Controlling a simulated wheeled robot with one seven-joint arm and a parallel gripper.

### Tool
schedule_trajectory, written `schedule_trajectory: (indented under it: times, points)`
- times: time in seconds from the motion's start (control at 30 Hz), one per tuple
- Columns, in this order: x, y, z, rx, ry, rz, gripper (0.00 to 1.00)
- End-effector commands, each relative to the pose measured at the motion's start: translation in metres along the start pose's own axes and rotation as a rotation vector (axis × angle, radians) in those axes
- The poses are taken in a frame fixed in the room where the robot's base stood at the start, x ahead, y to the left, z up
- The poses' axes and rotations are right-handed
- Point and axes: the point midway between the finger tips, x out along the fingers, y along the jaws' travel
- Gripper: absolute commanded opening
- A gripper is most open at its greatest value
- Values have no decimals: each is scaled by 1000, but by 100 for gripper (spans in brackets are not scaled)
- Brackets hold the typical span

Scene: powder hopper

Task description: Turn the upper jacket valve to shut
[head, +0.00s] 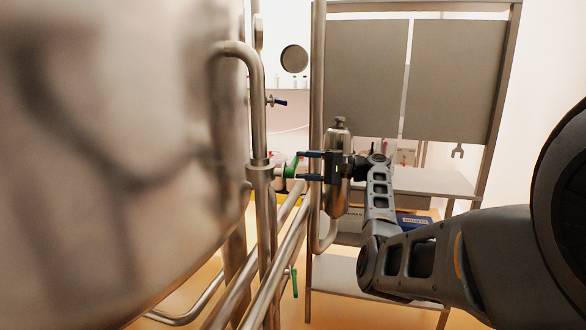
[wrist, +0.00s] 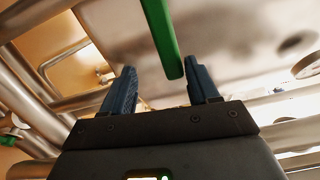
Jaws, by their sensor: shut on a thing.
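The upper jacket valve, with a green lever handle (head: 291,167), sits on the vertical steel pipe beside the big vessel in the head view. In the wrist view its green lever (wrist: 165,40) runs from the top edge down between my two blue fingers, closer to the right one. My gripper (head: 301,166) reaches in from the right at the lever's height, and its fingers (wrist: 162,84) are shut on the lever. In the head view the fingers partly hide the lever, so its exact angle is hard to tell.
The large steel vessel (head: 110,150) fills the left. A vertical pipe (head: 318,70) stands close to my gripper. A metal rack (head: 440,183) stands behind.

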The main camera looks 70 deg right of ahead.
Motion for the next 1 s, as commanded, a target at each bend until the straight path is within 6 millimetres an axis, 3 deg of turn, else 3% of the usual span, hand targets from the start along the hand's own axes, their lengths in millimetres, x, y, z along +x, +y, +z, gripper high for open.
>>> schedule_trajectory:
  times: [0.1, 0.23, 1.0]
  points:
    - [-20, 6, -1, 6, 6, 4, 49]
    - [-29, 4, 0, 4, 2, 3, 49]
    - [-30, -1, 1, -1, -2, 1, 49]
